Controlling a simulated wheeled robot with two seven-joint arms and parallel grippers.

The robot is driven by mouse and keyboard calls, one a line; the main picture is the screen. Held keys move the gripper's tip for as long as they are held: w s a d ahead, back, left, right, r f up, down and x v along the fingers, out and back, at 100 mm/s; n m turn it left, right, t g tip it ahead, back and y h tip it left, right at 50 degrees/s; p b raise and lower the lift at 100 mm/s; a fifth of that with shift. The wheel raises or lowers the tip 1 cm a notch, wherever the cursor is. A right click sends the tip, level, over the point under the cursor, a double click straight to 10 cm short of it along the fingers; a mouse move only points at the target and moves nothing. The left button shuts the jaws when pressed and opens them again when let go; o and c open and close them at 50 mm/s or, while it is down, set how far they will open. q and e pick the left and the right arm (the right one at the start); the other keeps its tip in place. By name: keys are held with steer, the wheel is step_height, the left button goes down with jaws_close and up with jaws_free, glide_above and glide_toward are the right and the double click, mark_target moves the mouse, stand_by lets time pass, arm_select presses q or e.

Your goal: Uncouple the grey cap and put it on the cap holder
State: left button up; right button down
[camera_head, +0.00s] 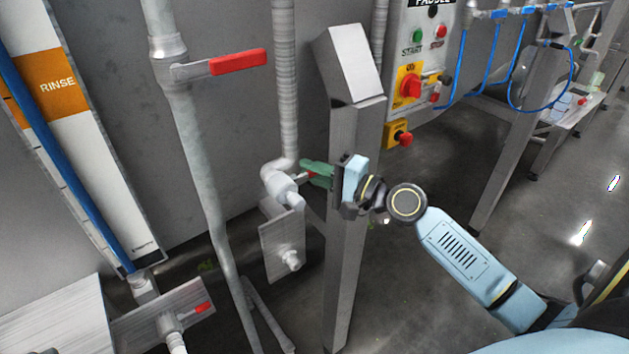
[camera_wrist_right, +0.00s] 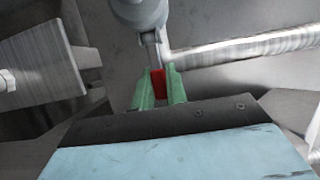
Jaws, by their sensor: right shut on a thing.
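My right gripper (camera_head: 316,172) has green fingers and is beside the steel post, next to a pale grey pipe fitting (camera_head: 284,186) below a ribbed hose. In the right wrist view the gripper (camera_wrist_right: 158,90) is shut on a red handle (camera_wrist_right: 158,78). A thin metal lever runs from the handle to a rounded grey fitting (camera_wrist_right: 142,10). I cannot tell for sure which grey part is the cap. A metal plate with a short grey stub (camera_head: 290,261) stands below the fitting; it may be the cap holder. My left gripper is not in view.
A steel post (camera_head: 350,220) stands close beside my right gripper. A pipe with a red lever (camera_head: 238,61) rises on the left. Another plate (camera_head: 190,306) with a red-handled fitting is at lower left. A control panel (camera_head: 415,60) is behind.

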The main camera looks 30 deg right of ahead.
steer(key=c, duration=1.4)
jaws_free()
steer(key=b+v, duration=0.4)
steer(key=v, duration=0.9)
steer(key=shift+s, duration=0.15)
steer(key=shift+d, duration=0.1)
